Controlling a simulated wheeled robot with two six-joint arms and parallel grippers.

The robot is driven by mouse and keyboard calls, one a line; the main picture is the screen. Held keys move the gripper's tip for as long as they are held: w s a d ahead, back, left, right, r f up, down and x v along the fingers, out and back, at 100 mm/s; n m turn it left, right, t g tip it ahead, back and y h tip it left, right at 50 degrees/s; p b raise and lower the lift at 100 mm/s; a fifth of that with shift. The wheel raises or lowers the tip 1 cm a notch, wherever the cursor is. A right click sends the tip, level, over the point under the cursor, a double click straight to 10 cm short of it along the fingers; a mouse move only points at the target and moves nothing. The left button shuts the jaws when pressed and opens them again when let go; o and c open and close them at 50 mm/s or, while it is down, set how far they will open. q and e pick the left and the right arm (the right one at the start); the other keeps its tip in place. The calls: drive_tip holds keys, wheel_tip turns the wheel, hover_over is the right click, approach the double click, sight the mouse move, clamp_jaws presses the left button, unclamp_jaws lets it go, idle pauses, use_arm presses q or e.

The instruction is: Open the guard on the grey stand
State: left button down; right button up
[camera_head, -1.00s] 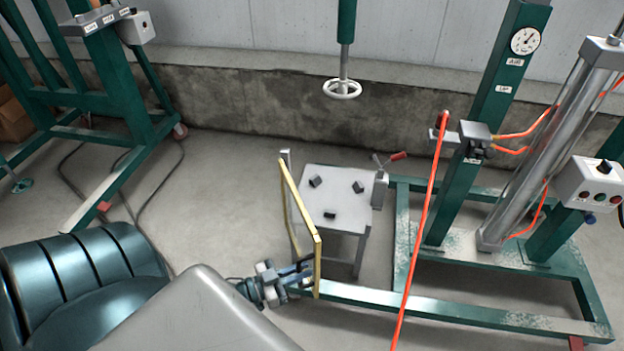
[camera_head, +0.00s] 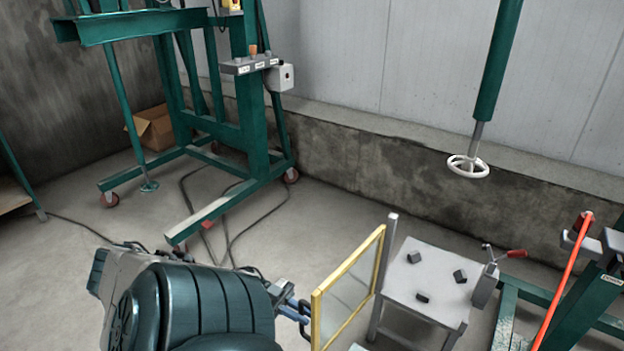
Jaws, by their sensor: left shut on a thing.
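The grey stand (camera_head: 436,300) is a small square table at the lower right, with several dark blocks on its top. The guard (camera_head: 346,287) is a clear panel in a yellow frame. It meets the upright post (camera_head: 389,247) at the stand's left side and stands out from it, angled toward the lower left, with its face showing. My left gripper (camera_head: 303,312) is at the guard's near edge and shut on it. My arm hides part of the gripper, so the exact grip point is unclear. My right gripper is not in view.
A red-handled clamp (camera_head: 505,253) is at the stand's right side. A white handwheel (camera_head: 467,166) hangs at the back. A wheeled green frame (camera_head: 250,130) is at the back left.

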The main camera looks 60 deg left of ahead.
use_arm(q)
drive_tip(key=shift+a, duration=0.4)
drive_tip(key=c, duration=1.5)
unclamp_jaws()
drive_tip(key=shift+c, duration=0.2)
